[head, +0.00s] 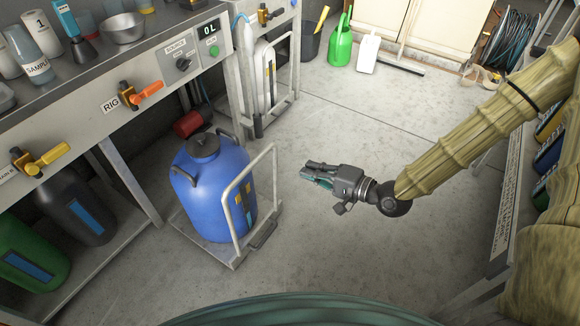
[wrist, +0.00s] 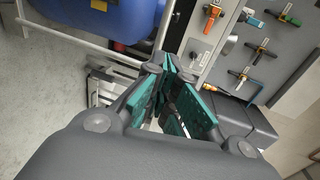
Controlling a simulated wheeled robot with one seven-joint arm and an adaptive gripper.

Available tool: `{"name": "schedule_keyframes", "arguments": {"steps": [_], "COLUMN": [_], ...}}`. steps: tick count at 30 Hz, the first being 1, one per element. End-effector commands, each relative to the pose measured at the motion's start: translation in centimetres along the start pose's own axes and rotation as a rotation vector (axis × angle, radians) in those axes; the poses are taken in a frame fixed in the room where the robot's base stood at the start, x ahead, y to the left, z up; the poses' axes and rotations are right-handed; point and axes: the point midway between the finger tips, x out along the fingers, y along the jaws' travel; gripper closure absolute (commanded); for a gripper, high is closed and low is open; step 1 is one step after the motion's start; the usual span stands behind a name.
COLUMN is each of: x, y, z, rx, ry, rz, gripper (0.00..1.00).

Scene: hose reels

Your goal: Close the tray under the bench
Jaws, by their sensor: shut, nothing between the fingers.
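The tray (head: 222,254) is pulled out from under the bench (head: 120,95) and stands over the floor. It carries a blue barrel (head: 215,190) with a dark lid. A pale tubular handle frame (head: 232,190) rises at its front side. My gripper (head: 304,172) is to the right of the handle frame, apart from it, pointing left with nothing in it. In the wrist view my gripper's fingers (wrist: 172,65) are shut together. The blue barrel (wrist: 85,20) and the pale frame (wrist: 70,40) show at upper left there.
Dark and green barrels (head: 72,208) stand under the bench at left. A red cylinder (head: 188,123) lies behind the blue barrel. A second frame (head: 268,80) stands farther back. A green watering can (head: 341,42) is at the back. The floor (head: 330,245) around my gripper is clear.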

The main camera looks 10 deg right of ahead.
Motion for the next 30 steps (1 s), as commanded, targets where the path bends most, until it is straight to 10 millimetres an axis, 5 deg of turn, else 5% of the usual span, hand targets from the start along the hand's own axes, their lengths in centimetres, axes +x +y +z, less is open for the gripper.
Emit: {"name": "schedule_keyframes", "arguments": {"steps": [21, 30], "x": [10.3, 13.1], "y": [0.4, 0.2], "z": [0.1, 0.0], "rx": [-0.003, -0.002], "ry": [-0.001, 0.0], "rz": [0.003, 0.003], "gripper": [1.0, 1.0]}}
